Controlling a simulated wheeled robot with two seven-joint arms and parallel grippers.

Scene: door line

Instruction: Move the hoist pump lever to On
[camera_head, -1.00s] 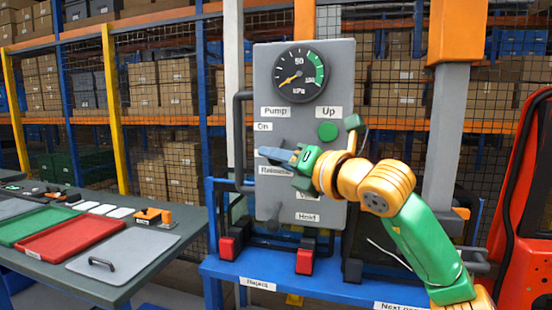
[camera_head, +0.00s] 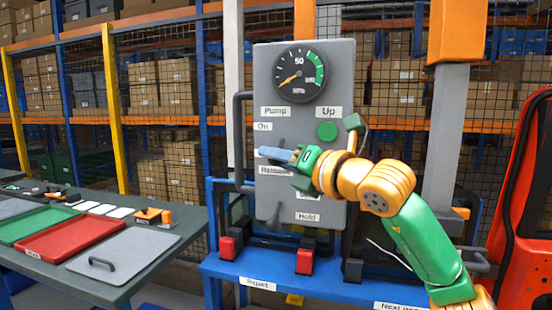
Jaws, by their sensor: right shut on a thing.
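The grey control panel (camera_head: 300,190) stands upright at the middle of the head view. The pump lever (camera_head: 272,153) is on its left side, between the "On" label (camera_head: 263,127) above and the "Release" label (camera_head: 273,171) below. It sticks out to the left, roughly level. My right gripper (camera_head: 298,157) comes in from the right and is shut on the lever. It hides the lever's right part and some of the panel behind. The "Pump" label (camera_head: 274,112) is above the "On" label. My left gripper is not in view.
A gauge (camera_head: 299,75) sits at the panel's top and a green button (camera_head: 327,131) under the "Up" label. A lower lever (camera_head: 274,218) is near the "Hold" label. A side table (camera_head: 150,255) with trays is at left. A blue bench (camera_head: 320,285) lies below.

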